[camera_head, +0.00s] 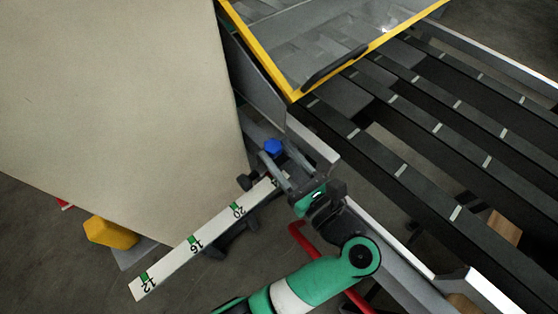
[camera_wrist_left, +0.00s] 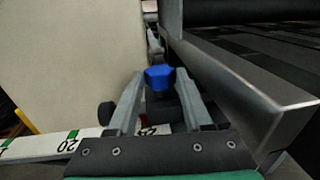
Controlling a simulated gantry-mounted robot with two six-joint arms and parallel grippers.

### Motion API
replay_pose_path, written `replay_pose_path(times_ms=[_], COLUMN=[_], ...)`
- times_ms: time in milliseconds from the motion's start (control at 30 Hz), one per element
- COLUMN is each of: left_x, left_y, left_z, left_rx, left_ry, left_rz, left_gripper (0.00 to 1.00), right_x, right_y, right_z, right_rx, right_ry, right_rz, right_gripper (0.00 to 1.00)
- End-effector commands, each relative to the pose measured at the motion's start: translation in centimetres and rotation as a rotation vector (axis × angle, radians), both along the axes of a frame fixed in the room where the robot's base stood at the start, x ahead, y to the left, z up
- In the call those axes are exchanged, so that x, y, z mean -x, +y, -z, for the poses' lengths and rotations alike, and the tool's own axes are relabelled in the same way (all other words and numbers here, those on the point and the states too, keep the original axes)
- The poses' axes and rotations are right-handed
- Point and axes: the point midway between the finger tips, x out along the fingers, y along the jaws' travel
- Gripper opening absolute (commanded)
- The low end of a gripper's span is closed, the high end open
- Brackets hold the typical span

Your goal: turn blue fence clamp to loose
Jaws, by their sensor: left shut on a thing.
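The blue fence clamp (camera_head: 273,147) is a small blue knob by the metal rail, near the upper end of the ruler. It also shows in the left wrist view (camera_wrist_left: 158,77), between the two grey fingers. My left gripper (camera_head: 279,161) reaches it from the lower right and is shut on it, with one finger on each side. The top of the knob shows; its lower part and stem are hidden by the fingers and gripper body. My right gripper is in neither view.
A white ruler (camera_head: 185,254) with green marks runs toward the lower left. A large beige panel (camera_head: 110,90) stands close at left. A yellow-framed clear guard (camera_head: 335,45) and black slatted bed (camera_head: 450,110) lie beyond. A yellow block (camera_head: 110,233) sits lower left.

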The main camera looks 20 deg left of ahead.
Motion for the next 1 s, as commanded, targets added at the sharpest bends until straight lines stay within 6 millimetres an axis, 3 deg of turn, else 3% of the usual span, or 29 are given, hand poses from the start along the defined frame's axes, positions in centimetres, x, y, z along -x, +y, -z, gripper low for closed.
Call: replay_pose_path(times_ms=[400, 433, 567, 1000], left_x=[-0.03, -0.03, -0.03, -0.03], left_y=[0.07, 0.07, 0.06, 0.03], left_z=[0.10, 0.10, 0.08, 0.01], left_rx=[0.001, 0.001, 0.001, 0.000], left_ry=[0.004, 0.004, 0.003, 0.001], left_rz=[-0.009, -0.009, -0.008, -0.007], left_gripper=[0.00, 0.54, 0.77, 0.80], right_x=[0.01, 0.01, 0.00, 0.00], right_y=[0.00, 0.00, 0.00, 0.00], right_z=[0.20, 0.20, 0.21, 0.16], right_rx=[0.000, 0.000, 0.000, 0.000], right_ry=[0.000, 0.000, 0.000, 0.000], right_rz=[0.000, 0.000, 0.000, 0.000], right_gripper=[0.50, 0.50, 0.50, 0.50])
